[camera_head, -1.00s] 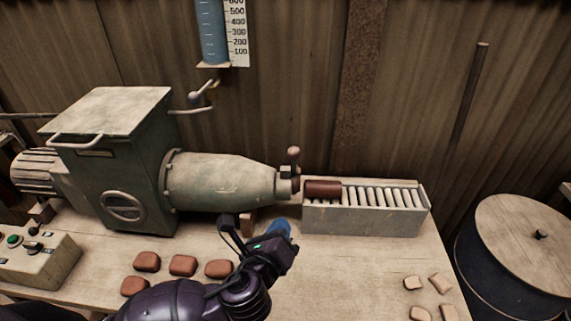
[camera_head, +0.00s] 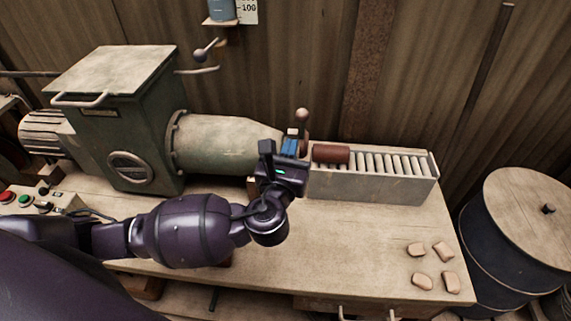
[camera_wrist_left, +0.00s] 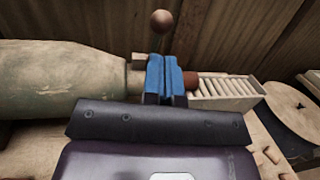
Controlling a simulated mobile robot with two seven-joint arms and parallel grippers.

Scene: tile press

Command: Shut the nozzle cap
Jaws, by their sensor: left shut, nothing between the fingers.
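The nozzle is the narrow right end of the grey-green press barrel (camera_head: 225,143). A brown ball knob (camera_head: 302,115) stands upright at the nozzle; it also shows in the wrist view (camera_wrist_left: 162,20). My left gripper (camera_head: 290,146) is at the nozzle end, just below and in front of the knob. Its blue fingers (camera_wrist_left: 163,78) are shut together with nothing between them. They hide most of the nozzle cap, so I cannot tell its position or whether they touch it. My right gripper is not in view.
A brown clay piece (camera_head: 331,153) lies on the near end of the roller tray (camera_head: 370,187), close right of my fingers. Several pale pieces (camera_head: 421,281) lie at the table's front right. A dark drum (camera_head: 500,245) stands right of the table.

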